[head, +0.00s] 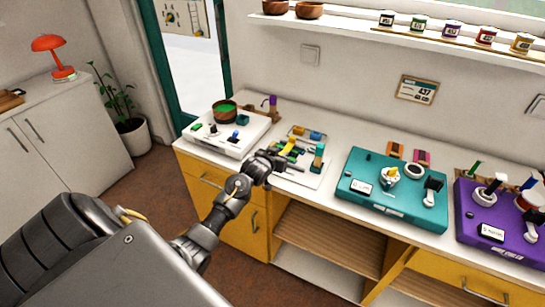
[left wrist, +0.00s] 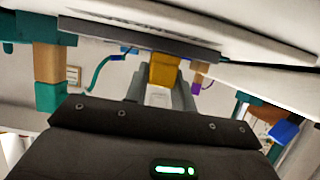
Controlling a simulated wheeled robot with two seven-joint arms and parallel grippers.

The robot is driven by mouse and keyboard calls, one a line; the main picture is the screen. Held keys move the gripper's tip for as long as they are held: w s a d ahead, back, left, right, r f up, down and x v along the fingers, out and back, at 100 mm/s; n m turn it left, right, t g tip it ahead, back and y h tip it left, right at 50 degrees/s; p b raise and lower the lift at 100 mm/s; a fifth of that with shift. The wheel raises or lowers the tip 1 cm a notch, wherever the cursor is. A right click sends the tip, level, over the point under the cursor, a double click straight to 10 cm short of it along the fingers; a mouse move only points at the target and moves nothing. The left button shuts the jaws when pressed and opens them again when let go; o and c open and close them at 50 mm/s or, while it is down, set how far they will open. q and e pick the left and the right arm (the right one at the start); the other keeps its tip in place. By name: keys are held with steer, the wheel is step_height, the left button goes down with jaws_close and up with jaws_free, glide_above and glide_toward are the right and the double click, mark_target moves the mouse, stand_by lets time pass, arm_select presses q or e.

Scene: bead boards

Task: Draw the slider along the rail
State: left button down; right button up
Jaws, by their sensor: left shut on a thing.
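A yellow slider (head: 289,145) is on a white bead board (head: 306,179) in the middle of the counter. In the head view my left gripper (head: 277,153) reaches it from the front left. In the left wrist view my left gripper (left wrist: 160,97) is shut on the yellow-orange slider (left wrist: 164,70), which sits between the grey fingers. A long dark bar (left wrist: 130,36), which looks like the rail, runs across just beyond the slider. The gripper hides part of the board in the head view. My right gripper is in neither view.
A teal and tan post (head: 318,160) stands at the board's right side. Another white board (head: 250,136) with a bowl (head: 225,110) is to the left. A teal board (head: 400,204) and a purple board (head: 508,238) stand to the right.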

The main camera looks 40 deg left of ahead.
arm_select(q)
steer(key=shift+s+a+r, duration=0.1)
steer(key=shift+a+r, duration=0.05)
steer(key=shift+a, duration=0.8)
steer(key=shift+s+a+p, duration=0.1)
steer(key=shift+a+p, duration=0.2)
steer(key=shift+a, duration=0.2)
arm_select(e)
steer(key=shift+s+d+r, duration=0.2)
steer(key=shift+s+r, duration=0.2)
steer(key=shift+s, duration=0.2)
arm_select(q)
steer(key=c, duration=1.2)
jaws_free()
steer(key=shift+a, duration=0.1)
steer(key=shift+o, duration=0.2)
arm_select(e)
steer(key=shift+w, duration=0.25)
arm_select(q)
steer(key=shift+s, duration=0.15)
